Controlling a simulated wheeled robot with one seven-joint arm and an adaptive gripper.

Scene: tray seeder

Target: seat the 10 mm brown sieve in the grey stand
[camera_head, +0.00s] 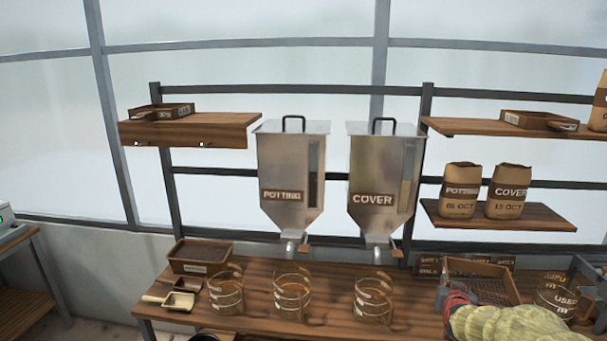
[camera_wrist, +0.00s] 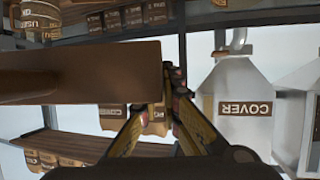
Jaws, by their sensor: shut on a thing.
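A brown wood-framed sieve with a mesh bottom (camera_head: 508,283) is at the right of the bench in the head view. In the wrist view its brown wall (camera_wrist: 80,72) fills the left middle. My gripper (camera_head: 456,300) is at the sieve's near left side, shut on its wall; the fingers (camera_wrist: 174,85) meet the wall's edge in the wrist view. No size mark is readable on it. A grey frame, seemingly the stand (camera_head: 583,268), shows partly at the right edge, behind and right of the sieve. Its seat is hidden.
Several clear banded jars (camera_head: 374,298) stand on the bench (camera_head: 330,325) below the POTTING hopper (camera_head: 290,175) and COVER hopper (camera_head: 384,175). A USED jar (camera_head: 556,297) stands right of the sieve. Small labelled boxes (camera_head: 428,266) are behind it. Shelves with bags (camera_head: 507,190) hang above.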

